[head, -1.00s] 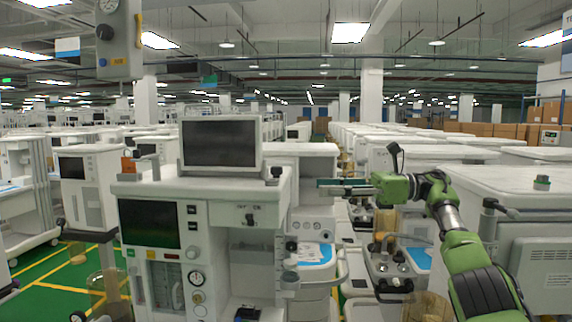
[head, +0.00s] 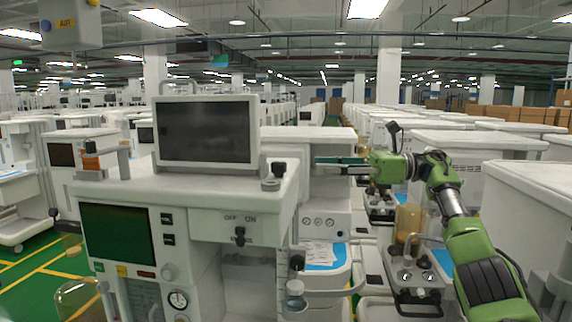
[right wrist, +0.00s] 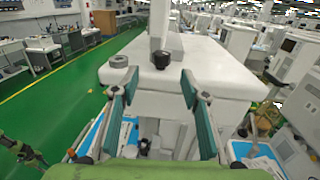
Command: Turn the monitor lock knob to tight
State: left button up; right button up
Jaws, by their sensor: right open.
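The monitor (head: 206,131) stands on the white anaesthesia cart (head: 130,190) at centre left, its screen dark. A small black knob (head: 279,169) sits at the right edge of the cart top, with a grey round piece (head: 271,184) beside it. In the right wrist view the black knob (right wrist: 161,60) is at the near edge of the top and the grey piece (right wrist: 118,61) is left of it. My right gripper (head: 316,166) is open and empty, to the right of the knob. In the right wrist view its fingers (right wrist: 160,74) point at the knob, which shows between them, apart from both. Knob markings are unreadable.
An OFF/ON switch (head: 240,236) is on the cart's front. Another cart (head: 320,185) stands behind to the right, under my right gripper. A white cabinet (head: 535,215) is at the far right. Green floor (right wrist: 55,95) is free at left in the right wrist view.

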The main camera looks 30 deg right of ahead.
aim_at(285, 165)
jog(key=p+x, duration=0.2)
jog(key=x, duration=0.7)
jog(key=shift+w+a+p, duration=0.3)
jog(key=shift+f, duration=0.1)
jog(key=shift+c, duration=0.7)
jog(key=c, duration=1)
